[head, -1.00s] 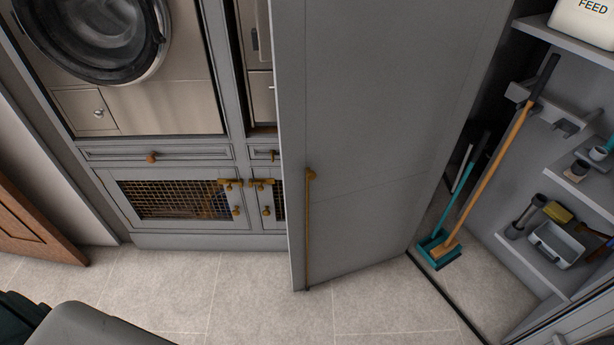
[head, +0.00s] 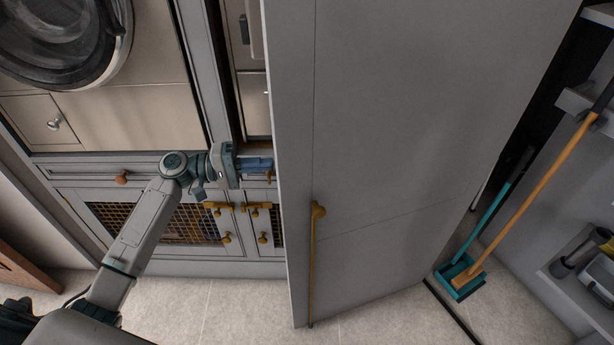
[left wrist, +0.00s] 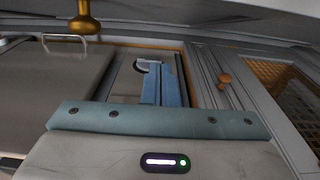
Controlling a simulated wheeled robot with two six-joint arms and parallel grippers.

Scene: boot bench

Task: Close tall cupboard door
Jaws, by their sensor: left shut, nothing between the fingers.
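The tall grey cupboard door (head: 400,150) stands open in the head view, its free edge on the left and its lower right end by the cupboard opening. A long brass handle (head: 312,265) runs down near that free edge. My left gripper (head: 266,164) is shut and empty, just left of the door's free edge in the picture. I cannot tell whether it touches the door. In the left wrist view its blue fingers (left wrist: 159,85) point away from the camera. My right gripper is not in view.
The cupboard interior at the right holds a broom (head: 540,185), a teal-handled tool (head: 490,215) and a shelf (head: 585,290). A washing machine (head: 65,45) and drawers with brass knobs (head: 121,177) are at the left. The tiled floor (head: 240,305) is clear in front.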

